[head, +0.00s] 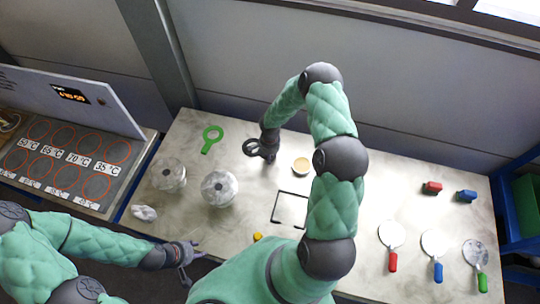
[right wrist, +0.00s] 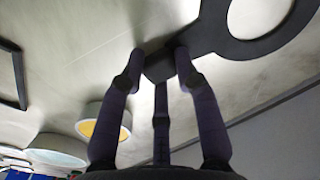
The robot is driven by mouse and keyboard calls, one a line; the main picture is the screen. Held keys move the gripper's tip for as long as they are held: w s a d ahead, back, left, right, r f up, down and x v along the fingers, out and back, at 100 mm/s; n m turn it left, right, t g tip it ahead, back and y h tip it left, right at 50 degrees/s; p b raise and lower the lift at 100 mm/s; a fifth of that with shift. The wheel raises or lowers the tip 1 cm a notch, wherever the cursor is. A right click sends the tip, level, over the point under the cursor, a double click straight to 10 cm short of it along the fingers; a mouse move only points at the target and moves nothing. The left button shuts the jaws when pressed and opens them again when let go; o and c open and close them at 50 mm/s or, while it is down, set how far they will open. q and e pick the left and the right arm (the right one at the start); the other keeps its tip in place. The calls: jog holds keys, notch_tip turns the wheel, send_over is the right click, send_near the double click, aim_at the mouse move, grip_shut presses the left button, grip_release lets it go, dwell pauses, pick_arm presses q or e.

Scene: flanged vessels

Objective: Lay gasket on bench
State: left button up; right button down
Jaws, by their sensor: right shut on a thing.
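A black ring gasket with a flat tab (head: 251,147) is at the back of the pale bench (head: 240,240). My right gripper (head: 268,152) is shut on its tab. In the right wrist view the tab is between the fingertips (right wrist: 165,60), and the ring (right wrist: 228,44) extends to the upper right. The gasket is close over the bench surface; I cannot tell whether it touches. My left gripper (head: 192,262) is open and empty off the bench's front left edge.
Two round flanged vessels (head: 168,175) (head: 219,188) stand at left. A yellow-topped round piece (head: 301,167) is right of the gasket. A black square outline (head: 290,209) marks the bench. Handled discs (head: 434,243) and red and blue blocks (head: 432,187) are at right. A labelled heating panel (head: 70,160) is far left.

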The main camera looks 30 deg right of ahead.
jog(key=c, duration=0.9)
grip_release()
notch_tip(320, 180, up, 12)
jog(key=shift+b, duration=0.45)
